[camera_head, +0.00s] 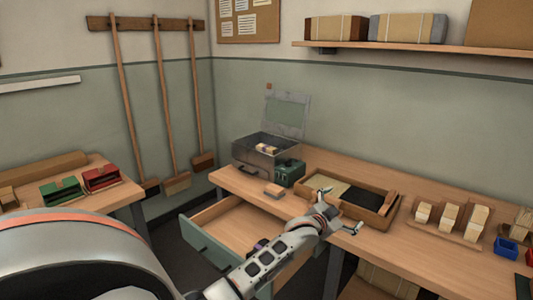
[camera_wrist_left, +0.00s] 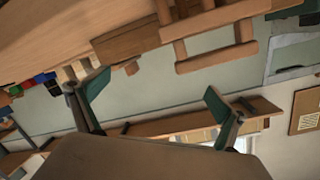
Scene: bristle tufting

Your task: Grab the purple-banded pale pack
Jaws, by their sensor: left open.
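A small pale pack (camera_head: 267,148) lies inside the open grey metal box (camera_head: 250,158) at the back left of the bench; its band colour is too small to tell. My left gripper (camera_head: 341,210) is open and empty above the bench's front, right of the drawer and well apart from the metal box. Its spread fingers also show in the left wrist view (camera_wrist_left: 155,88), with nothing between them. My right gripper is not in view.
A green tin (camera_head: 289,173) stands beside the metal box, with a small wooden block (camera_head: 274,190) in front. A wooden tray (camera_head: 373,212) lies behind my left gripper.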

